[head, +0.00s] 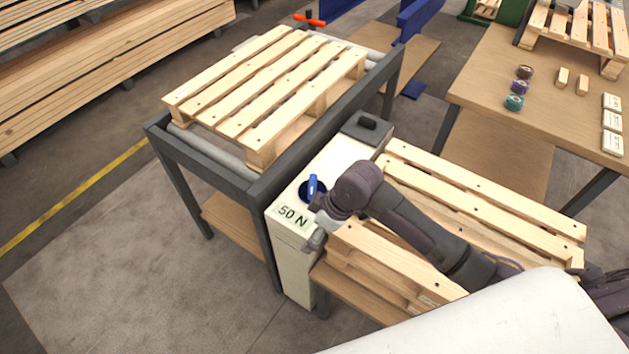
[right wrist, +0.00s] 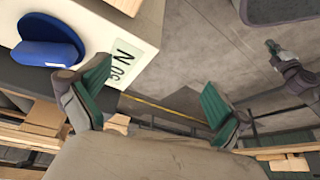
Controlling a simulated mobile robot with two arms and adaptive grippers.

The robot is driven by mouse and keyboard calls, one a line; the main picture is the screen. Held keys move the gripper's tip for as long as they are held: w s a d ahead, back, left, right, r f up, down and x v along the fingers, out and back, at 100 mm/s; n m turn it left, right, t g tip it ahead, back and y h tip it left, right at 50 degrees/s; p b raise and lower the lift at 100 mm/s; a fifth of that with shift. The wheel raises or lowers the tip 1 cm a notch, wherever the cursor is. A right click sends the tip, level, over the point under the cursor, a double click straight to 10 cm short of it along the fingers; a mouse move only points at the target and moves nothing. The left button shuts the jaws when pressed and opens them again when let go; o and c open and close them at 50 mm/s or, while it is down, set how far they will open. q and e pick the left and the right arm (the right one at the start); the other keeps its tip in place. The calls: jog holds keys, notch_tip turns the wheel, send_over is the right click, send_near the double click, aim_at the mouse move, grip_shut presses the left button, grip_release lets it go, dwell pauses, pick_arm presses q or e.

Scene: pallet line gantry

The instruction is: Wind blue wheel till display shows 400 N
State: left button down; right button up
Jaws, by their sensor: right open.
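The blue wheel (head: 313,186) sits on top of a pale cabinet, and its blue handle also shows large at the upper left of the right wrist view (right wrist: 48,42). The display (head: 293,214) beside it reads 50 N; part of it shows in the right wrist view (right wrist: 122,64), behind a finger. My right gripper (head: 318,234) is at the cabinet's near edge, by the display and short of the wheel. In the right wrist view its green-padded fingers (right wrist: 155,97) are apart with nothing between them. What looks like my left gripper (right wrist: 280,58) is small at the right there; its jaws are unclear.
The pale cabinet (head: 294,270) stands against a dark-framed roller table bearing a wooden pallet (head: 270,85). More pallets (head: 480,205) lie right of the cabinet, under my right arm. A black block (head: 367,124) is on the cabinet's far end. Open floor lies to the left.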

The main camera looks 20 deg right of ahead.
jog(key=w+d+r+n, duration=0.2)
jog(key=w+d+r, duration=0.2)
jog(key=w, duration=0.3)
send_near(314, 183)
pick_arm(q)
jog(key=shift+s+a+f, duration=0.1)
jog(key=shift+s+f, duration=0.15)
jog(key=shift+s, duration=0.2)
pick_arm(e)
jog(key=shift+g, duration=0.4)
jog(key=x, duration=0.9)
jog(key=shift+w+a+f, duration=0.15)
jog(key=shift+w+f, duration=0.1)
jog(key=shift+w, duration=0.05)
jog(key=shift+c, duration=0.2)
jog(key=c, duration=1)
pick_arm(q)
jog(key=shift+r, duration=0.1)
pick_arm(e)
jog(key=shift+c, duration=0.2)
